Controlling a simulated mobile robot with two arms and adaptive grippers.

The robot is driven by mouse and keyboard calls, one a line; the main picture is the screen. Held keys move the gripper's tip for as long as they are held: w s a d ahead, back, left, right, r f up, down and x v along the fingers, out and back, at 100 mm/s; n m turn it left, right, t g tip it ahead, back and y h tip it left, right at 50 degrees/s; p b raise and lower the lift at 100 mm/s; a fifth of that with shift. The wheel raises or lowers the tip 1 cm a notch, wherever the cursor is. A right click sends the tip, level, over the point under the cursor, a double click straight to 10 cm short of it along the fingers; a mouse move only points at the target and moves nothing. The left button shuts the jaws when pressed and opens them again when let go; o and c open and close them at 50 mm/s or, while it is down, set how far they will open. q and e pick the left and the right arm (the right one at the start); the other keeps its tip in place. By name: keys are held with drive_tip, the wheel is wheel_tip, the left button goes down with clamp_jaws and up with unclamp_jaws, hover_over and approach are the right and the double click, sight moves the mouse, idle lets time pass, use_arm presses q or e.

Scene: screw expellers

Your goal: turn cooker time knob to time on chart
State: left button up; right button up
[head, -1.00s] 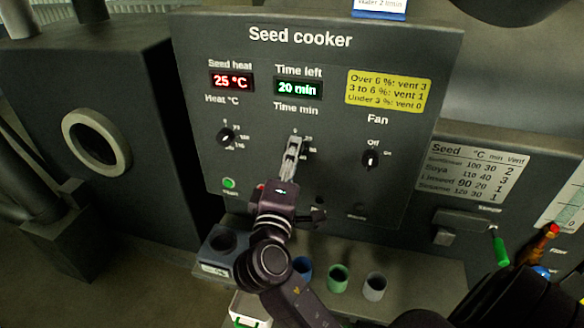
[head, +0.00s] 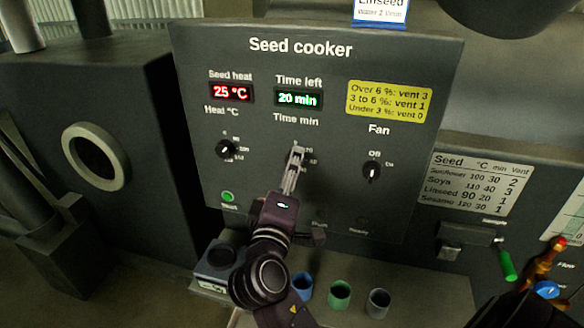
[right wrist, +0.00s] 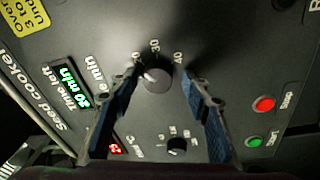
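The dark seed cooker panel (head: 215,60) has a green time display (head: 298,98) reading 20 min. My right gripper (head: 297,152) is at the Time min knob and hides most of it in the head view. In the right wrist view the round grey time knob (right wrist: 158,79) sits between the open fingertips (right wrist: 160,74), with a gap on each side. Its white mark points left in that view, toward the lower numbers; 30 and 40 are readable. The seed chart (head: 474,183) lists Linseed 90, 20, 1. A card (head: 381,10) above the panel reads Linseed. My left gripper is not in view.
The Heat knob (head: 226,149) is left of the time knob and the Fan knob (head: 371,171) right. Green (right wrist: 254,141) and red (right wrist: 264,104) buttons are lower on the panel. Blue, green and grey cups (head: 378,303) stand on the ledge below.

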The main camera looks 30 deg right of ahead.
drive_tip(key=shift+r, duration=0.1)
drive_tip(key=v, duration=0.7)
drive_tip(key=shift+s+a, duration=0.2)
drive_tip(key=shift+a, duration=0.05)
idle(0.4)
